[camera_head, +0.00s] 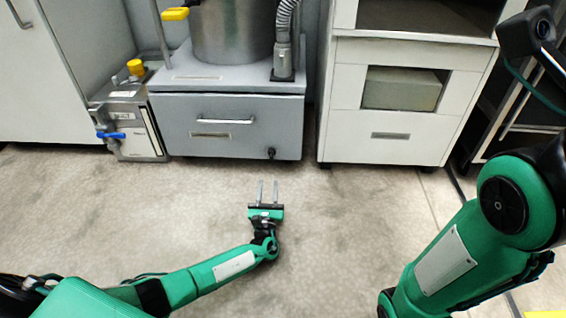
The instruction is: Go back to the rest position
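My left gripper (267,190) is in the middle of the view, above the bare floor. Its two thin grey fingers point up the picture, stand apart, and have nothing between them. The green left arm comes in from the lower left. My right arm, green and black, is folded up at the right edge. A black part of it shows at the top right, but I cannot make out its gripper fingers.
A grey machine (180,120) with a drawer and a steel drum (232,32) stands ahead. A small metal box (137,140) with a blue valve is left of it. White cabinets (385,150) stand right and left. The mottled floor (180,210) is clear.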

